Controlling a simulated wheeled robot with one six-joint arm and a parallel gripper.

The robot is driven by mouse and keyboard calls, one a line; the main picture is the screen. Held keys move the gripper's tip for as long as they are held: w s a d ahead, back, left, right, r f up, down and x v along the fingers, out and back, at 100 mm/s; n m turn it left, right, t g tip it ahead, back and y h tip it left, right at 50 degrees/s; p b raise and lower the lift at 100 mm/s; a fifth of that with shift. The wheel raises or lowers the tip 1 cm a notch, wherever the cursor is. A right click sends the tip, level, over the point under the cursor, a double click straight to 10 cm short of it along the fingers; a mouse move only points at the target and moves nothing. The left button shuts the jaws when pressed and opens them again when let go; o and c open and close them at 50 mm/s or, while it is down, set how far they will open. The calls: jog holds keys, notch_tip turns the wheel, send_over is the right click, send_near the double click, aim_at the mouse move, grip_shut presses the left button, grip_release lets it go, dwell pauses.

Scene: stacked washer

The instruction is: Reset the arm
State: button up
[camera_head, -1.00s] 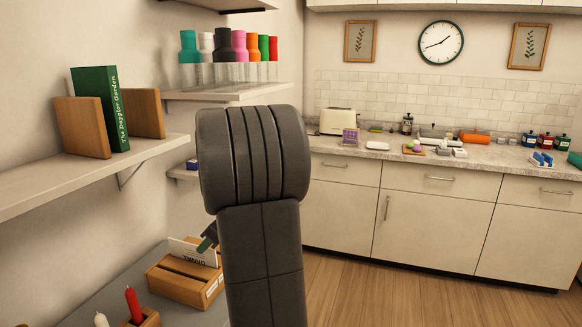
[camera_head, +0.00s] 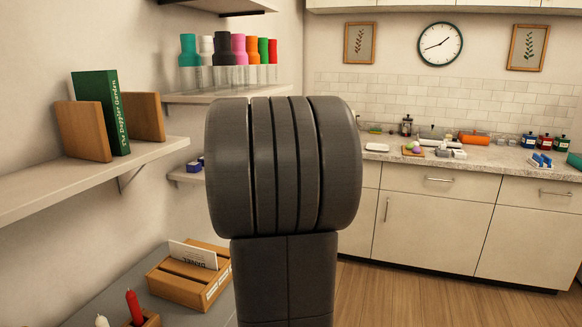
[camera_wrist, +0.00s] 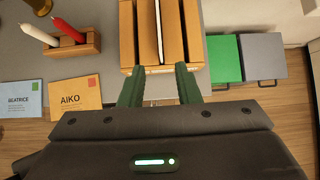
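My gripper (camera_wrist: 160,88) shows in the wrist view with its two green fingers spread apart and nothing between them. Its fingertips point at the near edge of a wooden letter holder (camera_wrist: 128,40), apparently above it. I cannot tell the exact gap. In the head view my dark arm (camera_head: 285,170) fills the middle and hides the gripper. The wooden letter holder (camera_head: 180,285) stands on the grey surface at the lower left, with a white card marked DANIEL (camera_head: 193,254) in it.
A wooden candle holder (camera_wrist: 72,46) with red and white candles stands beside it. Envelopes marked BEATRICE (camera_wrist: 22,98) and AIKO (camera_wrist: 75,95), and green (camera_wrist: 224,58) and grey (camera_wrist: 262,56) boxes, lie nearby. Wall shelves (camera_head: 80,178) flank my arm on the left. The counter (camera_head: 490,158) stands behind.

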aim_at(211, 252)
jog(key=x, duration=1.3)
jog(key=shift+s+f+b, duration=0.1)
jog(key=shift+f+b, duration=0.05)
jog(key=shift+b, duration=0.25)
notch_tip(211, 252, up, 6)
jog(key=shift+a+r+p, duration=0.1)
jog(key=shift+p, duration=1)
